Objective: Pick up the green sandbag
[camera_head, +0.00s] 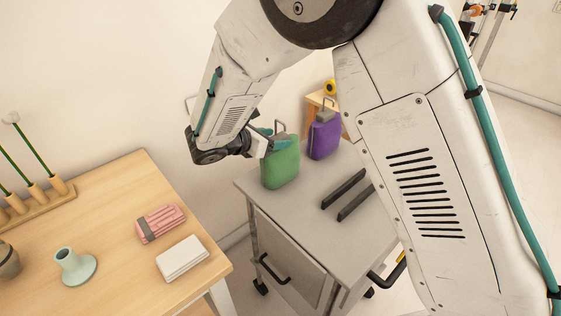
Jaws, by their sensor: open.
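The green sandbag (281,168) stands upright on the grey cart (297,206), near its back left side, with a handle loop on top. My gripper (275,143) is open with its teal fingertips at the upper part of the green sandbag. From this view I cannot tell whether the fingers touch it or sit around it. A purple sandbag (324,140) with a grey top and handle stands just behind and to the right.
Two dark bars (344,194) lie on the cart. A wooden table (121,217) at left holds a pink bundle (160,223), a white block (182,259) and a pale green vase (73,267). A small wooden stand (319,100) is behind the purple sandbag. My arm hides the cart's right side.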

